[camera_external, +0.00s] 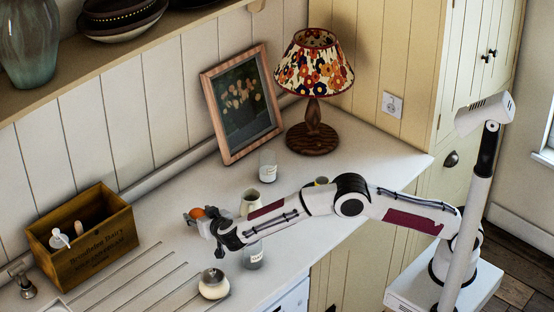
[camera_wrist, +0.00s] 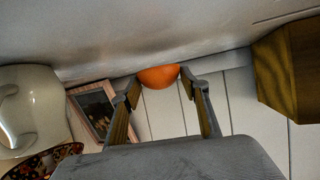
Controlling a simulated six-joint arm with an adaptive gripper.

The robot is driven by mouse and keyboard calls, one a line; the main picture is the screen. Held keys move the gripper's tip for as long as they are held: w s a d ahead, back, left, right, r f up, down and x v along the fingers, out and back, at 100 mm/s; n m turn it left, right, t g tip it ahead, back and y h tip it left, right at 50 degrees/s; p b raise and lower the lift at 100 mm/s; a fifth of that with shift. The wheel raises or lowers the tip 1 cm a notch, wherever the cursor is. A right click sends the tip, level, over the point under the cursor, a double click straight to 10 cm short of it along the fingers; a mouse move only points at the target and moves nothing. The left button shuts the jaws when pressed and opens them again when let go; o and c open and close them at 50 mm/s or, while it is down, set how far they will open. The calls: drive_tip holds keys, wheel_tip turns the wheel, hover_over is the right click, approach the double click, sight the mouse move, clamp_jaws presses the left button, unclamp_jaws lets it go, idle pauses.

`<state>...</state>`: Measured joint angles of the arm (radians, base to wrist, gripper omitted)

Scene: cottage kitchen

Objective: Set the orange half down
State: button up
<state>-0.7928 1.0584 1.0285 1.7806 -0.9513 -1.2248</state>
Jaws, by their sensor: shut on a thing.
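The orange half (camera_external: 197,213) is at the tip of my gripper (camera_external: 203,218), above the white counter, in the external view. In the wrist view the orange half (camera_wrist: 158,76) sits between the two fingertips of my gripper (camera_wrist: 160,84), with its rounded orange skin showing. The fingers are shut on it. Its cut face is not visible. Whether it touches the counter cannot be told.
A wooden crate (camera_external: 92,246) stands to the left. A cream jug (camera_external: 250,203), a glass jar (camera_external: 253,256) and a lidded pot (camera_external: 213,284) stand near my arm. A picture frame (camera_external: 216,120) and a lamp (camera_external: 313,132) stand behind. Grooves mark the counter's (camera_external: 172,240) left part.

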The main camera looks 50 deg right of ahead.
sight(202, 212)
drive_tip(key=shift+f, duration=1.45)
drive_tip(key=shift+f, duration=0.15)
drive_tip(key=o, duration=0.7)
drive_tip(key=shift+r, duration=0.2)
drive_tip(key=shift+v, duration=1)
drive_tip(key=r, duration=0.3)
drive_tip(key=s+r, duration=0.1)
drive_tip(key=r, duration=0.1)
drive_tip(key=shift+a+r, duration=0.1)
drive_tip(key=shift+a, duration=0.05)
drive_tip(key=shift+r, duration=1.1)
drive_tip(key=shift+w, duration=0.1)
